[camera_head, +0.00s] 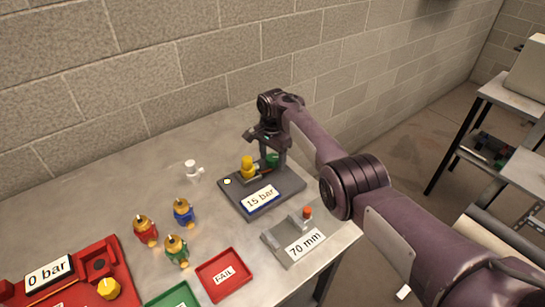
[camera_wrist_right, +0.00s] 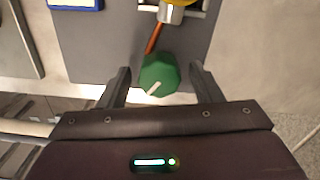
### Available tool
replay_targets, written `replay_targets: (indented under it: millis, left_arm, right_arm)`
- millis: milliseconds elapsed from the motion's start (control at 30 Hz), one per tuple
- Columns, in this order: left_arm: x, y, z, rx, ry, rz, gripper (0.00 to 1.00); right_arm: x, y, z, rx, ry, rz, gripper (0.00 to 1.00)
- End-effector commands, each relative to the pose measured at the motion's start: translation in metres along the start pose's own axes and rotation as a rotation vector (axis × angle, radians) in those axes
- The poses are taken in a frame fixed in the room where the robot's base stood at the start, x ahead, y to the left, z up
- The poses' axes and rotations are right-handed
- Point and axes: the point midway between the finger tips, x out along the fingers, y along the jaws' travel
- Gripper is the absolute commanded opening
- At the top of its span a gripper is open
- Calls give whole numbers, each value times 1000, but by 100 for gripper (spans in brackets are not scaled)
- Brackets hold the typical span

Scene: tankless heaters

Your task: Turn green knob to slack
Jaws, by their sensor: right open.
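The green knob (camera_head: 272,160) is on the grey test stand (camera_head: 285,193) with the "15 bar" label, partly hidden by my right gripper in the head view. In the right wrist view the green knob (camera_wrist_right: 158,73) shows a white pointer line directed to the lower left. My right gripper (camera_head: 266,141) is above the stand, with its wrist over the knob. In the right wrist view, my right gripper (camera_wrist_right: 160,70) is open, one finger on each side of the knob, with visible gaps. Contact does not show. My left gripper is not in view.
A yellow fitting (camera_head: 248,167) stands close to the knob. A grey block labelled "70 mm" (camera_head: 283,252) and a red "FAIL" tray (camera_head: 224,284) are nearer. Several coloured valves stand left, beyond a red "0 bar" station (camera_head: 98,248). A brick wall (camera_head: 180,60) runs behind.

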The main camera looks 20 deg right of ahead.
Motion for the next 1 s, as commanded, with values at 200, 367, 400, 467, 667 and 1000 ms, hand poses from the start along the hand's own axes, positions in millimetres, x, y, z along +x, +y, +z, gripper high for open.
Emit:
replay_targets:
  millis: [200,367,400,467,667,1000]
  left_arm:
    - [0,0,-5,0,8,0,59]
    - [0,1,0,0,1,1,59]
    - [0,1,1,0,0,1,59]
    - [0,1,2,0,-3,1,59]
    - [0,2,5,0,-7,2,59]
    - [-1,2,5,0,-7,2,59]
  right_arm:
    - [0,0,0,0,0,0,48]
    - [-1,0,0,0,0,0,27]
    - [0,0,0,0,0,0,22]
    - [-1,0,0,0,0,0,14]
    - [-1,0,0,-12,0,0,14]
    - [-1,0,0,-168,0,0,14]
